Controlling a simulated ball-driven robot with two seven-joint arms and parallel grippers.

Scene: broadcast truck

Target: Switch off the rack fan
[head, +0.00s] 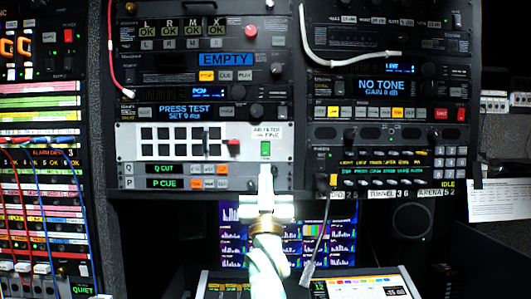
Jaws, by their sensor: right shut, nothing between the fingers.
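A white panel (189,150) with dark square openings sits in the middle rack. At its right end is a small green rocker switch (265,149) under a label too small to read surely, perhaps the fan's. My right gripper (265,170) comes up from below, its fingers shut and empty. The fingertips are just below the green switch in the picture; I cannot tell whether they touch the panel. The switch is in plain view. My left gripper is not in view.
A red part (233,142) sits on the white panel left of the switch. Below are the Q CUT and P CUE rows (164,169). A white cable (345,59) loops at upper right, and a grey cable (316,250) hangs right of my arm. Monitors (342,235) stand behind.

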